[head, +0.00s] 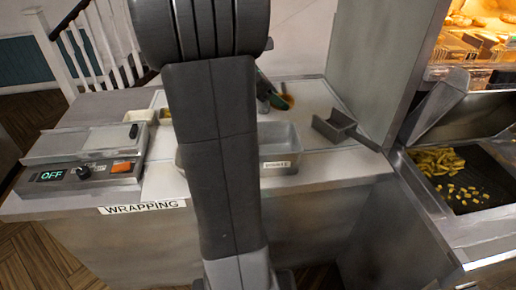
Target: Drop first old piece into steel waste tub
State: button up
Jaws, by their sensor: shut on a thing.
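The steel tub (280,140) stands on the counter behind my arm, its left part mostly hidden. A small label on its front is too small to read surely. My gripper (275,98) shows only partly past the right side of my arm, above the back of the counter beyond the tub. It is shut on a small brown-orange piece (287,101), which is partly covered by a dark green fingertip. I cannot tell the piece's exact height over the counter.
A grey scoop-like holder (338,125) lies right of the tub. A wrapping machine reading OFF (80,172) stands at left, with small containers (140,116) behind it. A fry bay with chips (440,165) and a steel post are at right.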

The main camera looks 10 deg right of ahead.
notch_tip(320, 180, down, 6)
jog(key=b, duration=0.6)
jog(key=o, duration=0.8)
jog(key=shift+o, duration=0.2)
jog(key=v, duration=1.3)
jog(key=shift+s+a+r+p, duration=0.2)
jog(key=shift+r+p, duration=0.1)
jog(key=shift+p, duration=0.05)
jog(key=shift+f, duration=0.1)
